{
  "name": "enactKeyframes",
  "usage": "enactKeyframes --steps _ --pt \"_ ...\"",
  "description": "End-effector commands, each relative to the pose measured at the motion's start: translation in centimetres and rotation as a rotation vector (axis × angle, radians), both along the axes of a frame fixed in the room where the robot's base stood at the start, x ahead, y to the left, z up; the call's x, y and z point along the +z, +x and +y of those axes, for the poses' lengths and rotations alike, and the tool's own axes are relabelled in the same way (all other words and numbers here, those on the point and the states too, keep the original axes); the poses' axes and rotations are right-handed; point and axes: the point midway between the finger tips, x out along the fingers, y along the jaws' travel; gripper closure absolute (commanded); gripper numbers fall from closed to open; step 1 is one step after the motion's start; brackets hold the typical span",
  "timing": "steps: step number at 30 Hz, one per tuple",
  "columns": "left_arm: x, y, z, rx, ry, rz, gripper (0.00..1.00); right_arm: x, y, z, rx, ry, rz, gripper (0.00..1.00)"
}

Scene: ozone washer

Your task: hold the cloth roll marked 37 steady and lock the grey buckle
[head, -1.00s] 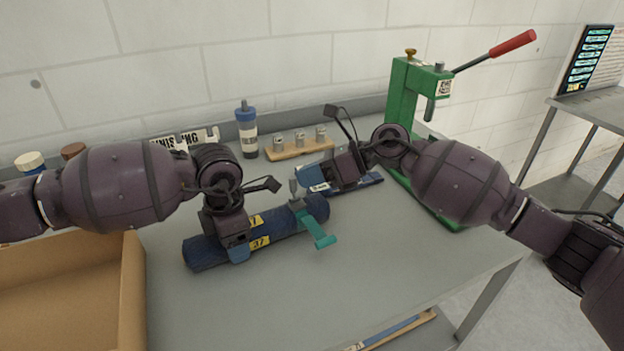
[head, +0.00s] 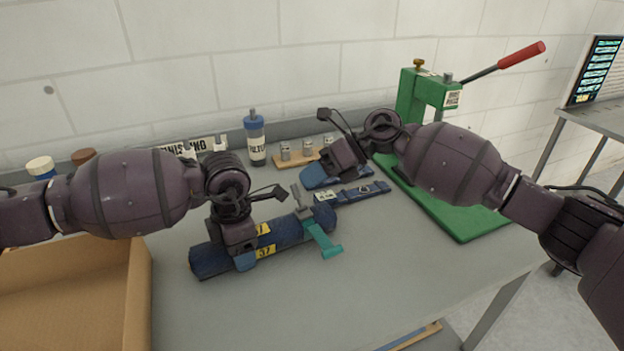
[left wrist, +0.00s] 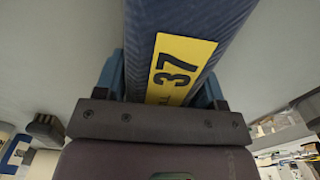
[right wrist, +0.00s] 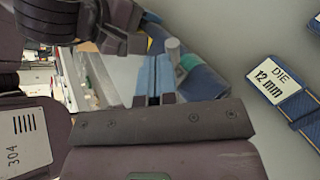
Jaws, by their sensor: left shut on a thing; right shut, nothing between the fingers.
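The cloth roll marked 37 (head: 208,260) is a navy roll lying on the grey bench, with yellow 37 labels. My left gripper (head: 244,262) is shut around it near its middle; the left wrist view shows the roll (left wrist: 200,20) between the fingers. A teal strap (head: 322,240) wraps the roll near its right end. The grey buckle (head: 303,212) sits on top there, its lever sticking up and leaning left. My right gripper (head: 312,180) is shut and empty, just behind and above the buckle. In the right wrist view, the grey lever (right wrist: 174,50) shows beside its fingertips (right wrist: 155,78).
A navy strap labelled DIE 12 mm (head: 372,191) lies behind the roll's right end. A green press (head: 440,205) stands at right. A wooden block with metal dies (head: 283,163) and a blue-capped bottle (head: 255,140) are behind. A cardboard box (head: 140,300) is front left.

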Motion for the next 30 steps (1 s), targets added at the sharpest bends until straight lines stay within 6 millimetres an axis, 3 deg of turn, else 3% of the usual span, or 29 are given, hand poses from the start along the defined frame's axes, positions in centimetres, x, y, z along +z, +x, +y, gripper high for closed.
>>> enactKeyframes --steps 17,23,30 --pt "0.1 0.0 0.0 0.000 -0.001 -0.001 0.77 0.8 0.0 -0.4 -0.001 0.000 -0.001 1.00" --pt "0.1 0.0 0.0 0.000 -0.001 -0.001 0.77 1.8 -0.1 -2.9 -0.002 -0.001 -0.002 1.00" --pt "0.1 0.0 0.0 0.000 -0.001 -0.001 0.77 4.5 0.8 -6.8 -0.004 0.000 -0.001 1.00"
